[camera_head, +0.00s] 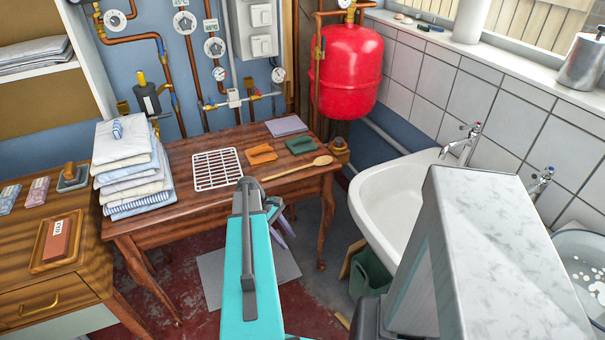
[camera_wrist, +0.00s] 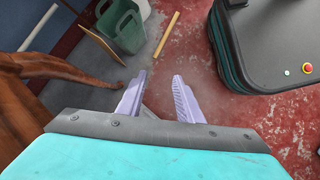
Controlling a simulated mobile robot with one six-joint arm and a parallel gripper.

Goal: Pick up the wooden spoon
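The wooden spoon (camera_head: 297,168) lies on the wooden table (camera_head: 190,205) near its front right, with its bowl end toward the right. It is not in the wrist view. My gripper (camera_head: 285,230) is in front of the table, partly hidden behind my teal arm in the head view. In the wrist view its two lavender fingers (camera_wrist: 160,76) stand apart with nothing between them, above the red and grey floor. My gripper is apart from the spoon.
A white wire rack (camera_head: 217,169), orange cloth (camera_head: 261,154), green cloth (camera_head: 301,145) and folded linen stack (camera_head: 130,165) share the table. A white sink (camera_head: 390,195) stands to the right. A green bucket (camera_wrist: 122,25) stands on the floor.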

